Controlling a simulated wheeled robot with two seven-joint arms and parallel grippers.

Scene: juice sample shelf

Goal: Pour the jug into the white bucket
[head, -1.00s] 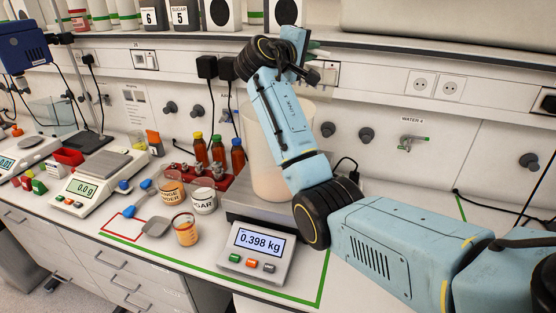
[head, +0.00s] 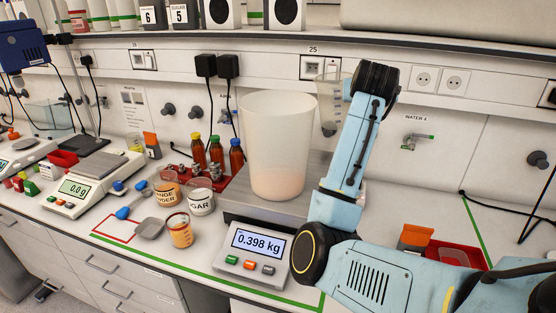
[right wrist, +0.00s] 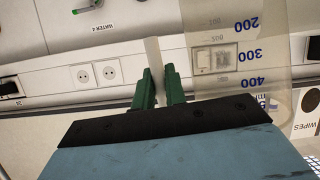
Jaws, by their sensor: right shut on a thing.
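The white bucket (head: 277,120) is translucent and stands upright on the scale (head: 250,205), with a shallow pinkish-orange layer at its bottom. The clear jug (head: 330,100) is behind and right of the bucket in the head view, partly hidden by my right arm. In the right wrist view the jug (right wrist: 240,50) shows blue volume marks and looks empty. My right gripper (right wrist: 160,88) is shut on the jug's handle, a pale strip between its green fingers. The jug looks roughly upright, apart from the bucket. My left gripper is not in view.
The scale display (head: 258,244) reads 0.398 kg. Left of it stand a sugar tub (head: 202,203), an orange powder tub (head: 166,196), a small orange cup (head: 180,232) and brown bottles (head: 216,153). A red tray (head: 458,256) lies at the right.

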